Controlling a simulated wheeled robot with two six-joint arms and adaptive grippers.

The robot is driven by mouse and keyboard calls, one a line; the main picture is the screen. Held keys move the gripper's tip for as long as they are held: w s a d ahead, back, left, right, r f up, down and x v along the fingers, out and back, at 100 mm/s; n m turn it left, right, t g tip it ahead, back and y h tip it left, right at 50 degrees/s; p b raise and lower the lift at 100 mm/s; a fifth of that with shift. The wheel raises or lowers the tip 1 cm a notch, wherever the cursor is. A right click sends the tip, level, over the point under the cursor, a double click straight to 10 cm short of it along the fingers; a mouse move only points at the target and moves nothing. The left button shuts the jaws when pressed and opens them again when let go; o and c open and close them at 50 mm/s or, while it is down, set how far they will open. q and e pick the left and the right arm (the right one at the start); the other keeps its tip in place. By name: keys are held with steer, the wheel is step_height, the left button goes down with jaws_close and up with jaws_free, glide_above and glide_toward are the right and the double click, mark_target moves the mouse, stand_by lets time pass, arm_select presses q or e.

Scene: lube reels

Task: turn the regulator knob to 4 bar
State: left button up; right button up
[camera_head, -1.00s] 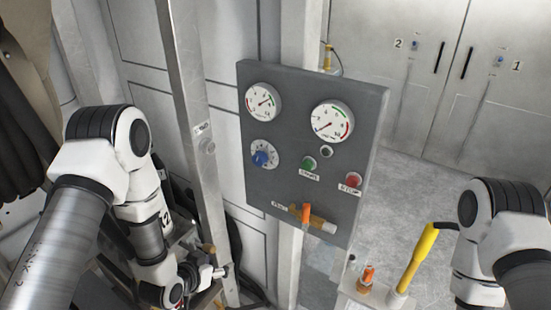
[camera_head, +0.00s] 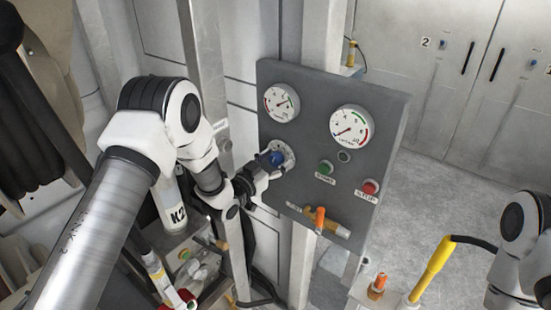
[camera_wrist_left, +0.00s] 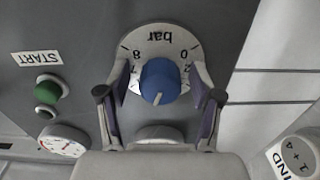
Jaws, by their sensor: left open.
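The blue regulator knob (camera_head: 276,158) sits on a white dial at the left of the grey control panel (camera_head: 310,105). In the left wrist view the knob (camera_wrist_left: 160,81) is on the dial (camera_wrist_left: 160,40), which shows upside down with "bar", an 8 and a 0. A light pointer line on the knob points down in that view. My left gripper (camera_head: 268,172) is at the knob. In the left wrist view the open fingers (camera_wrist_left: 160,100) stand on either side of the knob, with gaps visible. My right gripper is out of view.
Two gauges (camera_head: 282,102) (camera_head: 351,124) are above the knob. A green START button (camera_head: 326,167), a red STOP button (camera_head: 370,187) and an orange-handled valve (camera_head: 320,218) are to the right and below. A metal post (camera_head: 205,70) stands left of the panel.

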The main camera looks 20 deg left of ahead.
arm_select(q)
steer(key=shift+s+a, duration=0.1)
steer(key=shift+s, duration=0.05)
steer(key=shift+c, duration=0.6)
steer(key=c, duration=1)
steer(key=shift+n+b, duration=1)
steer(key=shift+n, duration=0.5)
steer(key=shift+n+b, duration=0.8)
steer(key=shift+n, duration=1.1)
steer(key=shift+r, duration=0.1)
steer(key=o, duration=1.1)
